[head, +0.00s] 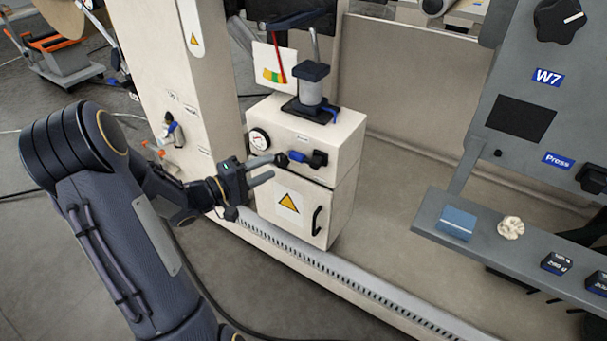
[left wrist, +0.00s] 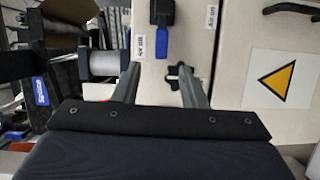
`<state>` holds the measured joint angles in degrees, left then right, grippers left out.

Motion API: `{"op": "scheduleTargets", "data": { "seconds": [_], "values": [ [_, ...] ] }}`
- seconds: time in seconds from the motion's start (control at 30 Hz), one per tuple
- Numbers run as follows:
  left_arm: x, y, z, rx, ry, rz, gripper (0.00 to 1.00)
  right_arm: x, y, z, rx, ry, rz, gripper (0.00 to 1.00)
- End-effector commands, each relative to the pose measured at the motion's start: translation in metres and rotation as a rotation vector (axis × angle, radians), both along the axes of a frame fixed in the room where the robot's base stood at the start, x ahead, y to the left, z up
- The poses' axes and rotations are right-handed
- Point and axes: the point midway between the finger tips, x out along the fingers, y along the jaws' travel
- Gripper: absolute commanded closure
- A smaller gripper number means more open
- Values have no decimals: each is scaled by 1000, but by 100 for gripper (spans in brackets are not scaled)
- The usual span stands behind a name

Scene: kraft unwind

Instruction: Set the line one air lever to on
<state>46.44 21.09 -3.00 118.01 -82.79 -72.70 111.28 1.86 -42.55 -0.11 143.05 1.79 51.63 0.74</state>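The lever on the pale cabinet (head: 345,135) has a blue handle (head: 297,156) pointing left from a black body (head: 318,159). In the left wrist view the blue handle (left wrist: 162,42) hangs down from its black body, beyond my fingertips. A small black knob (left wrist: 180,76) shows near the right finger there. White labels (left wrist: 140,47) flank the lever; their text is too small to read surely. My left gripper (head: 270,168) is open and empty, just left of the handle. It also shows in the left wrist view (left wrist: 160,76). My right gripper is not in view.
A round gauge (head: 259,140) sits left of the lever. A warning triangle (head: 288,203) and a black door handle (head: 317,220) are below. A grey cylinder (head: 312,85) stands on top. A grey W7 panel and shelf (head: 440,205) are at right.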

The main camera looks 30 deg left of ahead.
Motion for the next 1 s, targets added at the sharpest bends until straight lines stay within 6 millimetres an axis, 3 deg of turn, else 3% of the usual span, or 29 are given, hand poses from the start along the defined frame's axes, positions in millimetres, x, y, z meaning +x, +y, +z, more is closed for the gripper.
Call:
{"op": "scheduleTargets", "data": {
  "seconds": [0.17, 0.6, 0.93, 1.0],
  "values": [
    [7, -7, -7, -39, -2, -29, 62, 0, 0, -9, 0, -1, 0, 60],
    [62, -35, -6, -37, -2, -25, 62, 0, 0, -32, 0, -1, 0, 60],
    [67, -37, -4, -38, -1, -23, 62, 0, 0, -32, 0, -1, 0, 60],
    [66, -37, -4, -38, -1, -23, 68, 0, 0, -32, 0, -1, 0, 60]
  ]
}}
